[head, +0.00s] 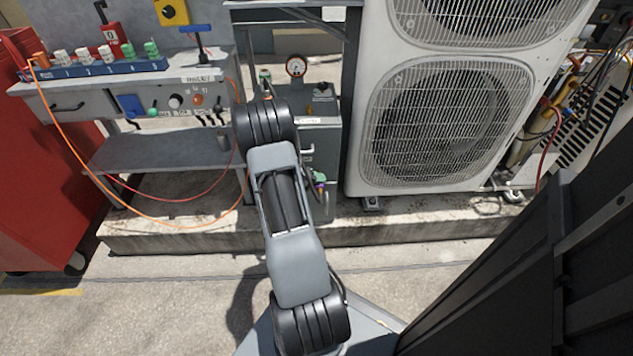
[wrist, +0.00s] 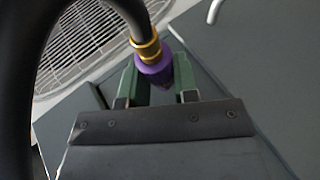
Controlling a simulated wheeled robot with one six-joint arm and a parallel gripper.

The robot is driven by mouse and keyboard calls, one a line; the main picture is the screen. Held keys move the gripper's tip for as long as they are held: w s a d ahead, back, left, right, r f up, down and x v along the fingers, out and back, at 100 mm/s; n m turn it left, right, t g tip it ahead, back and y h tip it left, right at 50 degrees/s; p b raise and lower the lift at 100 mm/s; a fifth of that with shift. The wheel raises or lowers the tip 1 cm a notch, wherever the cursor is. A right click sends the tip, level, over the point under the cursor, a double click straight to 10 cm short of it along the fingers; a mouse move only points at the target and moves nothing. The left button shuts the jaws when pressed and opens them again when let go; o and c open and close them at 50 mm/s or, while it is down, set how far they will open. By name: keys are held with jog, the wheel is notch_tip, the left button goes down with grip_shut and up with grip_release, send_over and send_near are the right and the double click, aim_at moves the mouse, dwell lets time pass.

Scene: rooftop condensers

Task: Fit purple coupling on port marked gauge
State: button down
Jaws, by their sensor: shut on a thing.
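The purple coupling (wrist: 153,68) shows in the wrist view, with a brass collar (wrist: 148,46) and a thick black hose (wrist: 128,12) on its far end. The green fingers of my gripper (wrist: 156,82) are shut on it from both sides. In the head view my gripper (head: 319,184) is mostly behind my arm, and only a small bit of purple shows beside it, in front of the grey unit (head: 320,145). A round gauge dial (head: 296,67) stands at the top of that unit. I cannot make out a port marked gauge in either view.
A large condenser (head: 365,100) with fan grilles stands right of the grey unit. A grey workbench (head: 130,152) with a blue manifold rail (head: 95,69) stands left. Orange and red hoses (head: 180,228) hang below it. A red cabinet (head: 35,190) is at far left. Paving in front is clear.

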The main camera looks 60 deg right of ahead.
jog(key=shift+w+d+p, duration=0.2)
jog(key=shift+d+p, duration=0.1)
dwell(0.4)
jog(key=c, duration=0.8)
grip_release()
jog(key=shift+s+a, duration=0.1)
jog(key=shift+s+a+r+p, duration=0.1)
jog(key=shift+s+a+p, duration=0.45)
jog(key=shift+a+p, duration=0.2)
jog(key=shift+s+a+p, duration=0.6)
jog(key=shift+s+a, duration=0.2)
jog(key=shift+a, duration=0.35)
jog(key=shift+s+a+p, duration=0.55)
jog(key=shift+s+a, duration=0.2)
jog(key=shift+a, duration=0.35)
